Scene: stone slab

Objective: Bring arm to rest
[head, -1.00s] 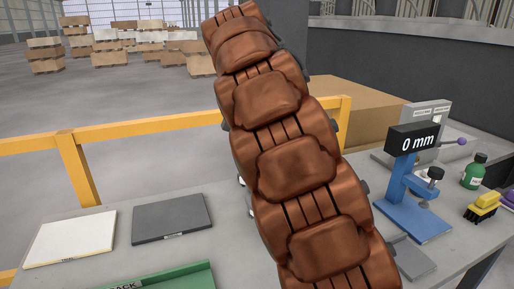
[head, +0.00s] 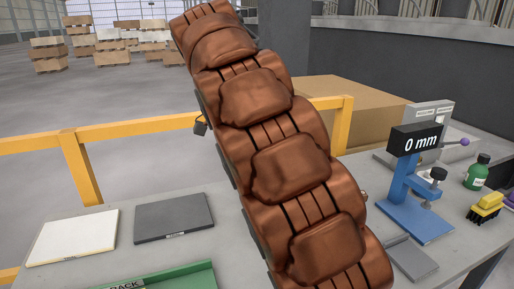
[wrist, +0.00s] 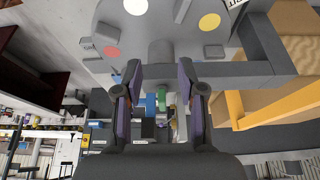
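My arm (head: 290,170), made of brown padded segments, rises from the lower right to the upper left across the middle of the head view. It hides part of the bench (head: 115,263) behind it. My gripper (wrist: 160,75) shows in the wrist view, with its two dark fingers apart and a gap between them. Nothing is held between the fingers; small blue and green things show through the gap in the background. In the head view I cannot make out the gripper's fingers.
The bench carries a white plate (head: 72,238), a dark grey plate (head: 173,217), a green rack (head: 170,278), a blue gauge stand (head: 415,210) reading 0 mm, a green bottle (head: 477,172) and a yellow brush (head: 485,207). A yellow rail (head: 130,130) runs behind.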

